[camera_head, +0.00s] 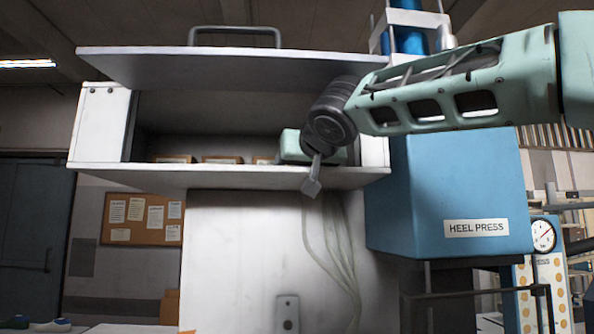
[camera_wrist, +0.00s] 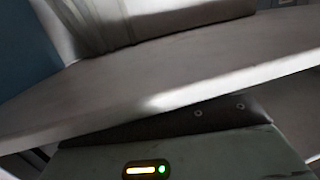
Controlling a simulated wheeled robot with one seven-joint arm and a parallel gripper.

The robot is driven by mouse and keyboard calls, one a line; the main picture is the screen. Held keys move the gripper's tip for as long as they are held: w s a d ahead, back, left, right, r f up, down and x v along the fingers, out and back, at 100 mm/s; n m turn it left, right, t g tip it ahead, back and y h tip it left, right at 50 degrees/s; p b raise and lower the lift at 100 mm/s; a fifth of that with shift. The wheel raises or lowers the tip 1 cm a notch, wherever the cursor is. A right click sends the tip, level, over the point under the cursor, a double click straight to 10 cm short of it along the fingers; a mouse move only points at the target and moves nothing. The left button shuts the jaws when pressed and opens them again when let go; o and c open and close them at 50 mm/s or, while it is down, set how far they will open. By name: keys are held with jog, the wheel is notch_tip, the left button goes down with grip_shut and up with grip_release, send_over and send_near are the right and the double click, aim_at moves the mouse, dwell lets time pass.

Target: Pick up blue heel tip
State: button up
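I cannot make out a blue heel tip for certain in either view. In the wrist view no fingertips show, only a pale green housing with lights at the bottom.
An open wall cabinet has a raised lid (camera_head: 160,62) and a shelf (camera_head: 230,178) close to my gripper. Several small brown boxes (camera_head: 222,160) sit inside. A blue heel press (camera_head: 450,185) stands at the right, below my arm. A corkboard (camera_head: 142,218) hangs at the left.

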jog(key=c, duration=0.7)
jog(key=shift+r, duration=0.25)
